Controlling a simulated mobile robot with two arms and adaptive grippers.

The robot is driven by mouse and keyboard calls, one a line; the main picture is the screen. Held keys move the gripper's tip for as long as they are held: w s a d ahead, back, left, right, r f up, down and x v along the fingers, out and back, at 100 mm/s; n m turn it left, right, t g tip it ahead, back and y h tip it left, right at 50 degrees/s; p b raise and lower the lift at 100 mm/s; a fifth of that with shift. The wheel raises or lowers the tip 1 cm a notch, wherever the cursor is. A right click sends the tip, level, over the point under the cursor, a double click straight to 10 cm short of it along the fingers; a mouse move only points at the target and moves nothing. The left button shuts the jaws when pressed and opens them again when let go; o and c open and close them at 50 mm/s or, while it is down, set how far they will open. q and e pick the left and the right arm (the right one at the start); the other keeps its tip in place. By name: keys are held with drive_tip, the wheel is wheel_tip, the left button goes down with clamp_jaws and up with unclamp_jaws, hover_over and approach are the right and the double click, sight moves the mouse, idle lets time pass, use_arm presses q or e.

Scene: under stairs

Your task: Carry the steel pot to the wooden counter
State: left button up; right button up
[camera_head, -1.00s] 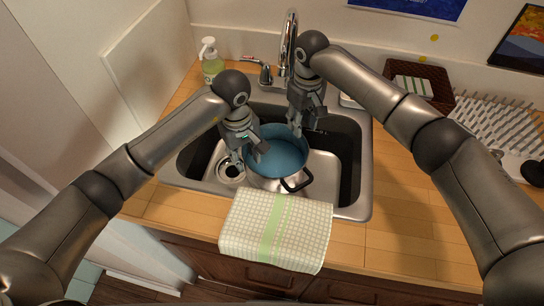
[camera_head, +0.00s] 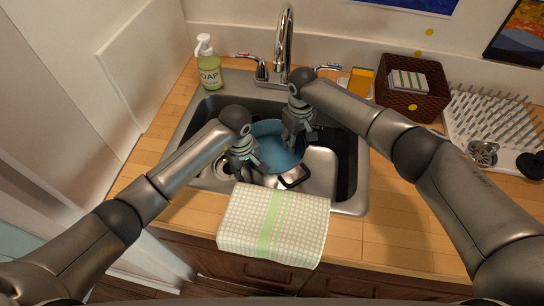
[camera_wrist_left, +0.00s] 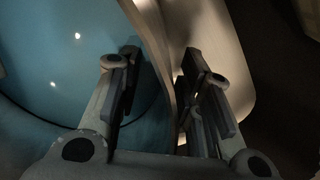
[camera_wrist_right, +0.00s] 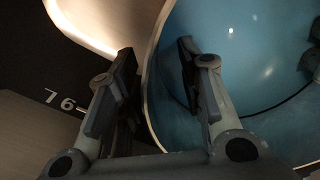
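The steel pot (camera_head: 282,157) sits in the sink, with a blue inside and a black handle toward the front. My left gripper (camera_head: 247,168) is at the pot's left side. In the left wrist view the pot's rim passes between its parted fingers (camera_wrist_left: 160,85), one over the blue inside and one outside. My right gripper (camera_head: 297,138) is at the far right side of the pot. In the right wrist view its parted fingers (camera_wrist_right: 155,75) also straddle the rim. The wooden counter (camera_head: 395,205) surrounds the sink.
The sink (camera_head: 352,205) has a faucet (camera_head: 285,45) behind it. A checked towel (camera_head: 290,228) lies over the front edge. A soap bottle (camera_head: 208,68) stands back left. A dark basket (camera_head: 410,103) and dish rack (camera_head: 490,115) stand right.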

use_arm(q)
drive_tip(key=shift+f, duration=0.25)
use_arm(e)
drive_tip(key=shift+f, duration=0.25)
use_arm(q)
clamp_jaws()
use_arm(e)
clamp_jaws()
drive_tip(key=shift+d, duration=0.1)
use_arm(q)
drive_tip(key=shift+w+r, duration=0.1)
drive_tip(key=shift+r, duration=0.1)
use_arm(e)
drive_tip(key=shift+w+r, duration=0.15)
drive_tip(key=shift+w, duration=0.05)
